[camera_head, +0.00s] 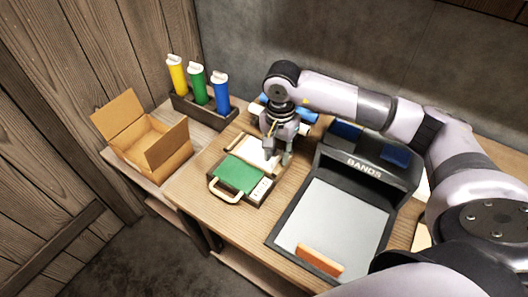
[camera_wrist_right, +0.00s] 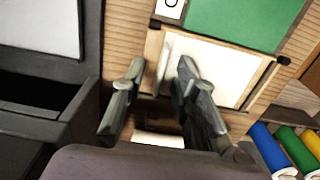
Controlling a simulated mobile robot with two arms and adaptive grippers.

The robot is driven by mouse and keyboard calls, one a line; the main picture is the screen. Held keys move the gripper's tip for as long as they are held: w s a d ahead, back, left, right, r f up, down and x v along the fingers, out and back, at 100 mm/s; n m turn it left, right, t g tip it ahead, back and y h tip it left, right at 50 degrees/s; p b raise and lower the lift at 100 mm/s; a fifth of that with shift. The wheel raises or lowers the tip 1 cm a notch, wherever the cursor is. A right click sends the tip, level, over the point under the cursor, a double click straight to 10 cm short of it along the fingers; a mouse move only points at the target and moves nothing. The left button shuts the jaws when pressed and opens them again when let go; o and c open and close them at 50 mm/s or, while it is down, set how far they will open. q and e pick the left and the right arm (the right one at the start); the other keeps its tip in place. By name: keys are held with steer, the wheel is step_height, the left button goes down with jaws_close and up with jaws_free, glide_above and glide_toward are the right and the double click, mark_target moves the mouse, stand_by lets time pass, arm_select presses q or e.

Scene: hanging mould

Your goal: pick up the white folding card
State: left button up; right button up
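A white card (camera_head: 257,150) lies on a wooden tray behind the green panel, partly covered by my right gripper in the head view. In the right wrist view the white card (camera_wrist_right: 212,70) lies flat, with a narrow pale strip standing along its left edge. My right gripper (camera_wrist_right: 157,82) points down over that edge with its two fingers apart. The strip shows between the fingertips; I cannot tell whether either finger touches it. In the head view my right gripper (camera_head: 278,158) is at the card's right side. My left gripper is not in view.
A green panel (camera_head: 236,175) with a handle is in front of the card. A dark machine marked BANDS (camera_head: 364,168) stands close on the right. An open cardboard box (camera_head: 150,140) and a rack with yellow, green and blue bottles (camera_head: 199,92) are on the left.

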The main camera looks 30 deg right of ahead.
steer(key=shift+f, duration=0.2)
steer(key=shift+c, duration=0.6)
jaws_close()
steer(key=shift+r, duration=0.2)
